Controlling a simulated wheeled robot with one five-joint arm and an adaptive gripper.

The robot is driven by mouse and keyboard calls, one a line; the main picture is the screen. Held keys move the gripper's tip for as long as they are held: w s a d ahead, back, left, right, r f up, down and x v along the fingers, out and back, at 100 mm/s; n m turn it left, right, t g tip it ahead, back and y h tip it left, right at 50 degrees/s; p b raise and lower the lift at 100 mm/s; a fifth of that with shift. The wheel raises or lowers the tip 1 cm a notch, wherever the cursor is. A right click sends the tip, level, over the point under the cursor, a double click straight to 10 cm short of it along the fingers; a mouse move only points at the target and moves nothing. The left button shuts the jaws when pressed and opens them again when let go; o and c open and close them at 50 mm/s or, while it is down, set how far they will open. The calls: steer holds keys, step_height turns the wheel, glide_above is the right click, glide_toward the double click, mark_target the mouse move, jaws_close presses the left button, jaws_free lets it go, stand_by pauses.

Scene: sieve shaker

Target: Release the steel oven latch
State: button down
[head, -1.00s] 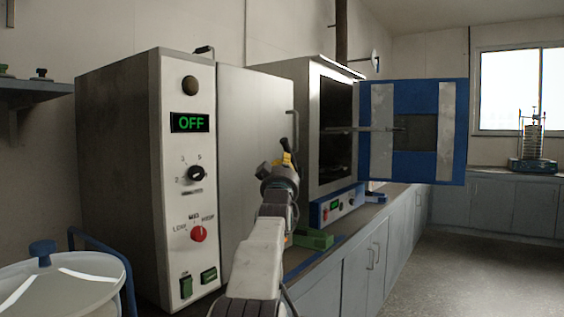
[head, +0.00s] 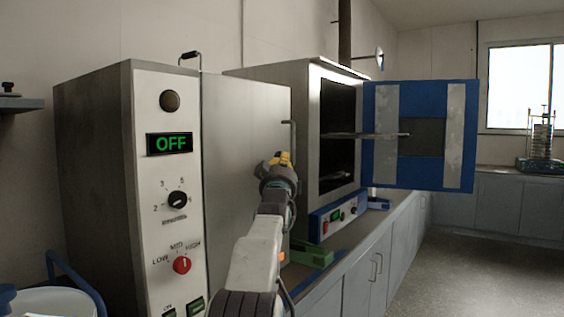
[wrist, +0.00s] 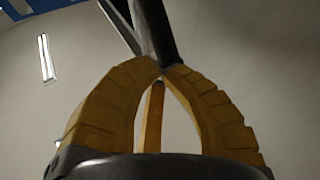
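The steel oven (head: 95,160) stands at the left, with its door (head: 240,170) facing me and its display reading OFF. A slim upright door handle (head: 292,145) runs along the door's right edge. My gripper (head: 283,156) is in front of that edge, near the handle's lower end. In the wrist view the yellow fingertips (wrist: 163,68) come together. A dark bar (wrist: 157,30), which looks like the latch lever, runs up from right at the tips, with a thinner grey rod beside it. It looks touching, not clasped between the fingers. In the head view the gripper hides the latch.
A second oven (head: 290,85) stands behind, its blue door (head: 455,135) swung open to the right and a rack sticking out. A green block (head: 312,252) lies on the bench by my arm. The floor (head: 480,265) at right is clear.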

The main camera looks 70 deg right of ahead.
steer(key=shift+r, duration=0.1)
steer(key=d+r+p, duration=0.1)
steer(key=p, duration=0.1)
steer(key=shift+s+d+r+p, duration=0.1)
steer(key=shift+s+d+p, duration=0.1)
steer(key=shift+p, duration=0.1)
stand_by(0.3)
